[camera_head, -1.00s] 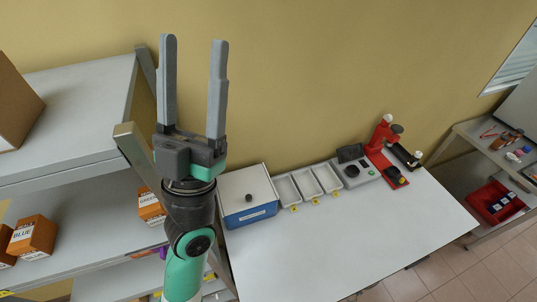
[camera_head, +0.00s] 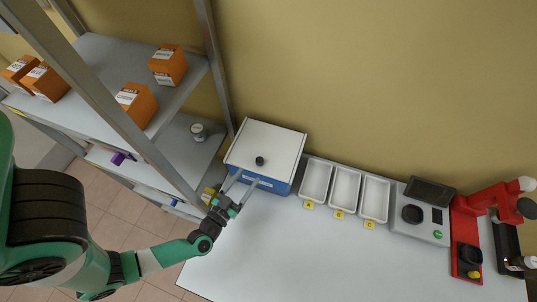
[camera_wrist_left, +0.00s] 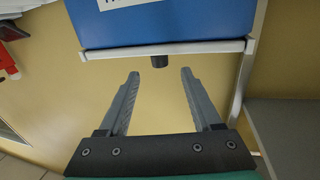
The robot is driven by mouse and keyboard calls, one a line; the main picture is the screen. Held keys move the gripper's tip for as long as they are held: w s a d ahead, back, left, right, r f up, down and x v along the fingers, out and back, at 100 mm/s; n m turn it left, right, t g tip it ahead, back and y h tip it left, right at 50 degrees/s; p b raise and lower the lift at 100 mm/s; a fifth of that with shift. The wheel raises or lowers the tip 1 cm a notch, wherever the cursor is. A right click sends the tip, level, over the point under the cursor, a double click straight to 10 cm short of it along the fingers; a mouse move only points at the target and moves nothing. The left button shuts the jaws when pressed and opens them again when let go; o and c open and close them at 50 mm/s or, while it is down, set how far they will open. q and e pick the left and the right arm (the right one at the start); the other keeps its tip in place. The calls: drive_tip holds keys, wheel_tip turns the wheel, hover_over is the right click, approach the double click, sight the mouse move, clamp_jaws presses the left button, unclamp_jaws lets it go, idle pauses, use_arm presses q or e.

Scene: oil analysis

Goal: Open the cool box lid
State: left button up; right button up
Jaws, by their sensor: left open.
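The cool box (camera_head: 265,185) stands on the white table with a blue body, and its white lid (camera_head: 272,138) is shut. The left wrist view shows the box (camera_wrist_left: 165,22) upside down, with the lid edge (camera_wrist_left: 170,49) beneath the blue body. There the knob (camera_wrist_left: 159,61) shows between and beyond the fingertips (camera_wrist_left: 160,75). My right gripper is not in view.
Grey shelves with orange boxes (camera_head: 138,103) and a metal post stand left of the cool box. White trays (camera_head: 344,190) lie to its right, then a grey device (camera_head: 421,212) and a red instrument (camera_head: 466,235). The table front (camera_head: 290,260) is clear.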

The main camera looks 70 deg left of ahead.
sight(262, 158)
use_arm(q)
drive_tip(key=b+x, duration=0.2)
drive_tip(key=x, duration=0.9)
drive_tip(key=shift+w+a, duration=0.15)
drive_tip(key=shift+w, duration=0.05)
clamp_jaws()
idle(0.9)
